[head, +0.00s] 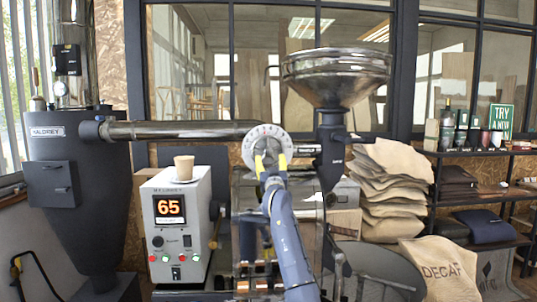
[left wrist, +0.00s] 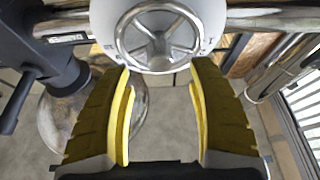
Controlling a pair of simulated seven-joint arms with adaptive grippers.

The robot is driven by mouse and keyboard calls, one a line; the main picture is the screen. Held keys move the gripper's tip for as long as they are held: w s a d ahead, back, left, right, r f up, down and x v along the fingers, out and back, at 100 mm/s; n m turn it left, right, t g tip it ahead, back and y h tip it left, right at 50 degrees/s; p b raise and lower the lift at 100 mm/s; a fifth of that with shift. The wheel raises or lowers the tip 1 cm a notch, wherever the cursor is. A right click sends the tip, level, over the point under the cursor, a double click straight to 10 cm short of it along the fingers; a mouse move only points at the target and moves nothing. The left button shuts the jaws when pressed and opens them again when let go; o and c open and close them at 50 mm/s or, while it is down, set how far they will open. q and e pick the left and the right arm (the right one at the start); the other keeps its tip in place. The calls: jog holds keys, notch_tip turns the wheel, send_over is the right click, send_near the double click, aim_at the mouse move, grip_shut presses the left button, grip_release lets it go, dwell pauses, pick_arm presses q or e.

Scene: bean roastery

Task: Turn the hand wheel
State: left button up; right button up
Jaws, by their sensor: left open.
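The hand wheel (left wrist: 158,38) is a silver ring with spokes, set in a white dial with marks round its rim. In the head view the white dial (head: 267,133) sits at the end of the horizontal metal pipe, and my gripper hides its lower part. My left gripper (head: 270,164) is open and empty, its yellow-lined fingers pointing at the dial. In the left wrist view the fingers (left wrist: 160,80) stand apart, just below the wheel at its left and right. Whether they touch it I cannot tell. My right gripper is not in view.
A metal hopper (head: 336,75) stands right of the dial. A white control box (head: 181,225) showing 65, with a paper cup (head: 184,167) on top, is at the left. A dark cyclone bin (head: 77,190) stands further left. Stacked sacks (head: 393,185) are at the right.

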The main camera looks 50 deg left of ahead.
aim_at(269, 154)
pick_arm(q)
jog(key=shift+x, duration=3.25)
grip_shut()
jog(key=shift+r, duration=0.1)
